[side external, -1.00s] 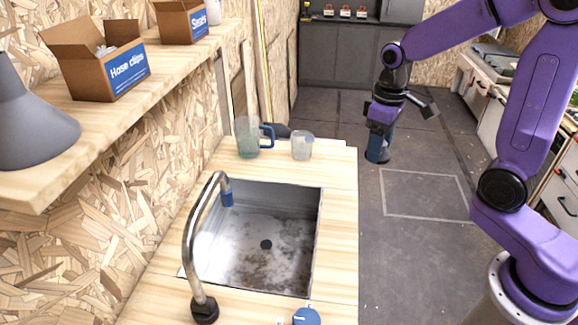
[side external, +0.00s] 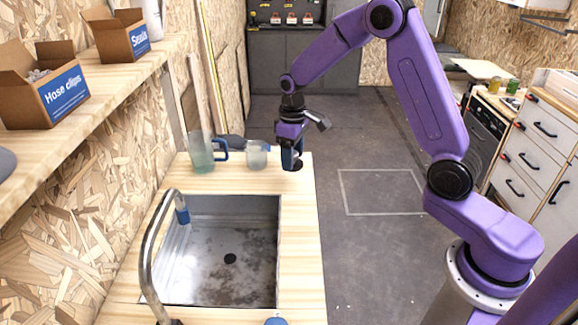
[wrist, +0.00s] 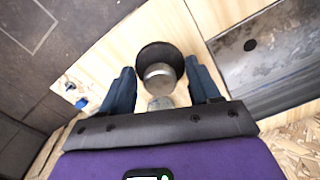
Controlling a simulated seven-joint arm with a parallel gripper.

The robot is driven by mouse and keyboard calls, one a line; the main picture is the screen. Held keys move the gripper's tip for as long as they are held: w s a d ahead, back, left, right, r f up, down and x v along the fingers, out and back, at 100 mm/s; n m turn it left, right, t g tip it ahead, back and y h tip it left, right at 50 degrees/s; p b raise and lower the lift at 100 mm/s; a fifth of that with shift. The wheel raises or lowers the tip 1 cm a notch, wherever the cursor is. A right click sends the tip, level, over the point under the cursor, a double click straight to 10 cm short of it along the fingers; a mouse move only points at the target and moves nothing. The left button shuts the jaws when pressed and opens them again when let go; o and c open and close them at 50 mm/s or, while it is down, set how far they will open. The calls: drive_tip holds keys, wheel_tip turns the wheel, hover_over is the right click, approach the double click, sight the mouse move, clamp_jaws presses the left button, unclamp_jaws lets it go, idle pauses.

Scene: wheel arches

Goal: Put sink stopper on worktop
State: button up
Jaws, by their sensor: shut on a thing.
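My gripper (side external: 291,157) is low at the far right corner of the worktop (side external: 300,215), pointing down. It is shut on the sink stopper, a dark round disc with a silver knob. The stopper (wrist: 160,54) shows between the two blue fingers in the wrist view, over the pale wood of the worktop (wrist: 110,62). In the side view the fingers mostly hide it; I cannot tell whether it touches the wood.
A clear cup (side external: 256,155) stands just left of my gripper, and a jug (side external: 201,155) with a blue handle farther left. The sink (side external: 258,285) with its curved tap (side external: 150,240) lies nearer the camera. The worktop's right edge drops to the floor.

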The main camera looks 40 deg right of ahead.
drive_tip(key=shift+w+f, duration=0.7)
drive_tip(key=shift+f, duration=1.55)
drive_tip(key=shift+f, duration=0.15)
drive_tip(key=o, duration=1.1)
drive_tip(key=shift+c, duration=0.2)
wheel_tip(320, 180, up, 11)
drive_tip(key=shift+r, duration=0.15)
drive_tip(key=shift+s+a+r, duration=0.1)
drive_tip(key=shift+r, duration=0.45)
